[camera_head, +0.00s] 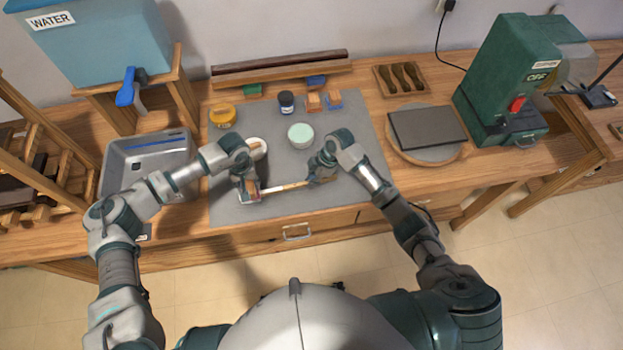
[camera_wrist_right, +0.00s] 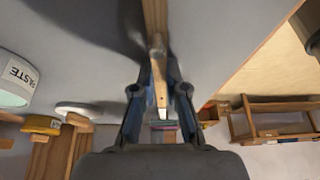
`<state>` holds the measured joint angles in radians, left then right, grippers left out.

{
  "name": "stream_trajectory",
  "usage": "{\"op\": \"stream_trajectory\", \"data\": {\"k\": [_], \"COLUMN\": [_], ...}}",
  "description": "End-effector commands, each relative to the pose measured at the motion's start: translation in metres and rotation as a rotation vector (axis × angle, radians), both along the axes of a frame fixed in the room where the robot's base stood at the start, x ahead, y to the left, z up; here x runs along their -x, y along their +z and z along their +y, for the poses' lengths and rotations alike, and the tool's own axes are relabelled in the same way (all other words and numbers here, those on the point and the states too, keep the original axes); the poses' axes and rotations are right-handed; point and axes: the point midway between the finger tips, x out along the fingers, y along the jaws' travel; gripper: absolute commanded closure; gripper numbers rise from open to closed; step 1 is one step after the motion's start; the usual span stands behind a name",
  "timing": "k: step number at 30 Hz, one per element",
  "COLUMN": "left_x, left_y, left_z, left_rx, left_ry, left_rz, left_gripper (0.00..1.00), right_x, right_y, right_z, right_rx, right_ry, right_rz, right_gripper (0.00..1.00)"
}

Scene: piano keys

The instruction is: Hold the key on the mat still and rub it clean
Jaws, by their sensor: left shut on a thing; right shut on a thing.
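The key (camera_head: 287,187), a long wooden stick with a pale section, lies across the grey mat (camera_head: 350,135). My right gripper (camera_head: 322,176) is shut around its wooden part, and the right wrist view shows the wood (camera_wrist_right: 155,20) running between the closed fingers (camera_wrist_right: 158,75). My left gripper (camera_head: 250,189) is at the key's left end, shut on a small reddish-brown block (camera_head: 253,186). The fingers partly hide this block, and I cannot tell whether it touches the key.
A paste tub (camera_head: 300,135), white dish (camera_head: 257,148), yellow tin (camera_head: 222,116), dark jar (camera_head: 286,102) and small blocks (camera_head: 314,102) stand on the mat's back half. A metal tray (camera_head: 148,160) is left, a dark slab (camera_head: 428,129) and green machine (camera_head: 505,80) right. The mat's front right is clear.

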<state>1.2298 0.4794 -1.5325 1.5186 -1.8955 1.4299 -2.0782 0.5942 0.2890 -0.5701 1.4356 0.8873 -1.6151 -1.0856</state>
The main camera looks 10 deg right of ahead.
Motion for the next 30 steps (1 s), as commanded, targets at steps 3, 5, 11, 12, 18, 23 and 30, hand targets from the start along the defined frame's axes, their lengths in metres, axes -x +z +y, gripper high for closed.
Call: {"op": "stream_trajectory", "data": {"k": [3,5,11,12,18,23,30], "left_x": [0.000,0.000,0.000,-0.001,-0.001,0.000,0.000], "left_y": [0.005,0.011,0.034,0.038,0.060,0.070,0.071], "left_z": [0.000,0.000,0.000,0.000,0.000,0.000,0.000], "left_rx": [0.001,0.001,0.001,0.001,0.000,0.000,0.000], "left_ry": [0.000,-0.001,0.000,0.000,0.000,0.000,0.001], "left_rz": [-0.001,-0.002,-0.003,-0.003,-0.002,-0.001,0.000], "left_gripper": [0.85,0.85,0.85,0.85,0.85,0.85,0.85], "right_x": [0.000,0.000,0.000,0.000,0.000,0.000,0.000], "right_y": [0.000,0.000,0.000,0.000,0.000,0.000,0.000], "right_z": [0.000,0.000,0.000,0.000,0.000,0.000,0.000], "right_rx": [-0.001,-0.001,0.000,0.000,0.000,0.000,0.000], "right_ry": [0.000,0.000,0.000,0.000,0.000,0.000,0.000], "right_rz": [0.000,-0.001,-0.001,-0.001,0.000,0.000,0.000], "right_gripper": [1.00,1.00,1.00,1.00,1.00,1.00,1.00]}}
